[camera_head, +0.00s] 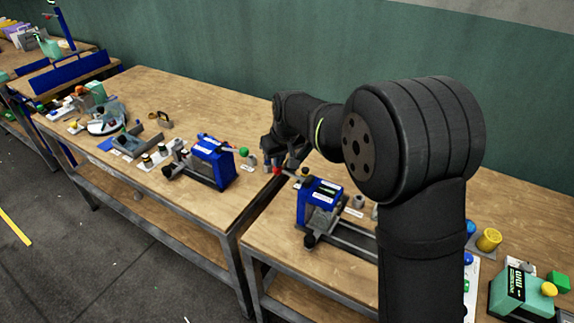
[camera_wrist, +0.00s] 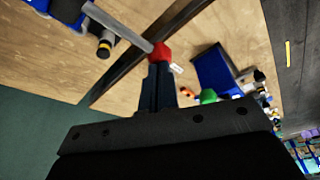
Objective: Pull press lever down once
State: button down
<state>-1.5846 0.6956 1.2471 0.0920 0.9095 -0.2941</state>
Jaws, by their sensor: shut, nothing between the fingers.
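The red knob also shows in the wrist view (camera_wrist: 162,51), right at my fingertips. My gripper (camera_head: 272,163) is shut and empty beside this knob; in the wrist view its fingers (camera_wrist: 159,72) point at the knob. I cannot tell whether they touch it. A second blue press (camera_head: 211,162) with a green-knobbed lever (camera_head: 243,152) stands on the farther table.
A gap separates the nearer table (camera_head: 262,240) from the farther table (camera_head: 160,90). Several small parts and fixtures lie on the farther table's left. A green device (camera_head: 520,290) and a yellow cylinder (camera_head: 488,239) stand at the right. My arm hides part of the nearer table.

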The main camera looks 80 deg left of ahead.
jog(key=shift+f, duration=1.3)
jog(key=shift+r, duration=0.1)
notch_tip(320, 180, up, 12)
jog(key=shift+r, duration=0.25)
dwell(1.0)
jog(key=shift+f, duration=3.5)
jog(key=shift+w, duration=0.1)
